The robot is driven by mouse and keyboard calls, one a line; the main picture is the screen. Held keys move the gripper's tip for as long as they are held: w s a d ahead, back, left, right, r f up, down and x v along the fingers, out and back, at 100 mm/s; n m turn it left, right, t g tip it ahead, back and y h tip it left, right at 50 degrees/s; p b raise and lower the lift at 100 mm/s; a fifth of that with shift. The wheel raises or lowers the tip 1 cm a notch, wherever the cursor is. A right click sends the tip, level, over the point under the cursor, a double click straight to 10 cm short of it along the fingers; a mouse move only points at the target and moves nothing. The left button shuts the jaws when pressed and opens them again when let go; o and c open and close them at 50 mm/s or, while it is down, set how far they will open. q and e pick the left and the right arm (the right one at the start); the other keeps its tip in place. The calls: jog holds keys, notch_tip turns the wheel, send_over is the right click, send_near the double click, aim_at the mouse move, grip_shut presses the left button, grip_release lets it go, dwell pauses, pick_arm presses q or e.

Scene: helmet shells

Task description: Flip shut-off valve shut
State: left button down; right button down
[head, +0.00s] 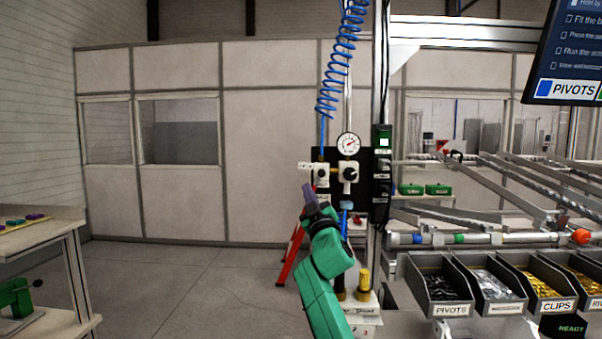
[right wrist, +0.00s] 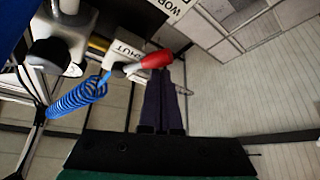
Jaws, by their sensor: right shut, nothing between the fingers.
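The shut-off valve (head: 321,174) sits at the left edge of a black panel (head: 381,185), beneath the coiled blue hose. In the right wrist view its red-sleeved lever (right wrist: 155,60) points sideways, beside a white plate (right wrist: 126,49) reading SHUT. I cannot make out the lever in the head view. My right gripper (head: 309,194) is just below and left of the valve, fingers pointing up. In the right wrist view its dark fingers (right wrist: 162,80) are together and empty, with tips close to the red sleeve; I cannot tell whether they touch. My left gripper is not in view.
A pressure gauge (head: 348,144) and a black-knobbed regulator (head: 348,174) are right of the valve. The blue coiled hose (head: 340,65) hangs above it. Parts bins (head: 443,286) and rails stand at the right. Open floor (head: 180,280) lies left of my right arm.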

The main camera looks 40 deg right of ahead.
jog(key=shift+s+d+f+b, duration=0.25)
jog(key=shift+s+d+f, duration=0.1)
jog(key=shift+d, duration=0.15)
jog(key=shift+s+d+f+b, duration=0.2)
jog(key=shift+s+d, duration=0.1)
jog(key=shift+d, duration=0.15)
dwell(0.3)
